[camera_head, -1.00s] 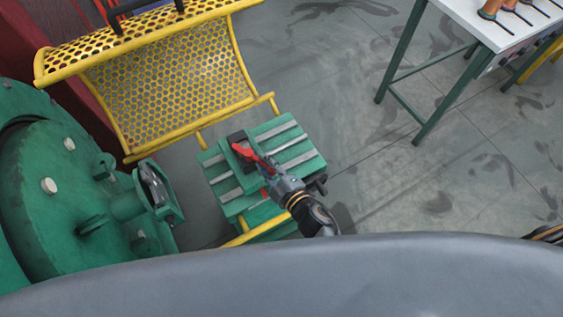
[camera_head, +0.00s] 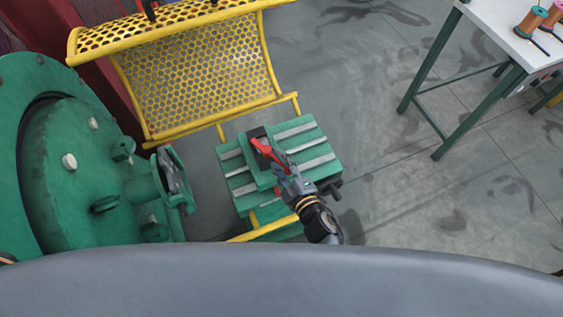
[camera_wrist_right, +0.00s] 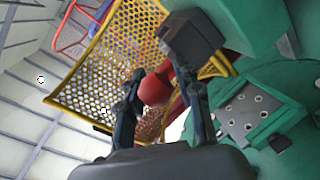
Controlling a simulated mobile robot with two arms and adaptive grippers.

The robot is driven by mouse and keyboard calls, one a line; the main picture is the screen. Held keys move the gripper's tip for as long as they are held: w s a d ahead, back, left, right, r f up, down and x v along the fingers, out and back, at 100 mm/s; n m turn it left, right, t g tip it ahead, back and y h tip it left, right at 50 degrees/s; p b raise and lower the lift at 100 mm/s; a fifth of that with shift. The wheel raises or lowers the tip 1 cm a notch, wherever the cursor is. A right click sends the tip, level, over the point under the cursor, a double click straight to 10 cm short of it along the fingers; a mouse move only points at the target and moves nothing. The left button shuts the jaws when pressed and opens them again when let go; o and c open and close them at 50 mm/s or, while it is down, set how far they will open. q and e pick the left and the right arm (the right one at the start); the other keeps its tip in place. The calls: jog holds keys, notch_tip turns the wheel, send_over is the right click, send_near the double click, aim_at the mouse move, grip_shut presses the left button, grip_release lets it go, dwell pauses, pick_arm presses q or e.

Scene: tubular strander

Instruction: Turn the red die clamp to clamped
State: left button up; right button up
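The red die clamp (camera_head: 260,147) is a red lever with a dark block at its far end, on the green slotted table (camera_head: 320,165). In the right wrist view its red ball knob (camera_wrist_right: 155,89) lies between my fingers, and a red bar shows behind the right finger. My right gripper (camera_head: 276,164) is over the table at the near end of the red lever. In the wrist view the right gripper (camera_wrist_right: 162,92) has its fingers apart on either side of the knob; firm contact is not clear. My left gripper is not in view.
A yellow mesh guard (camera_head: 195,75) stands behind the table. A large green machine housing (camera_head: 70,165) with a projecting fitting is on the left. A white table (camera_head: 500,38) with spools (camera_head: 530,20) is at the upper right. Grey floor between them is clear.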

jog(key=v, duration=1.2)
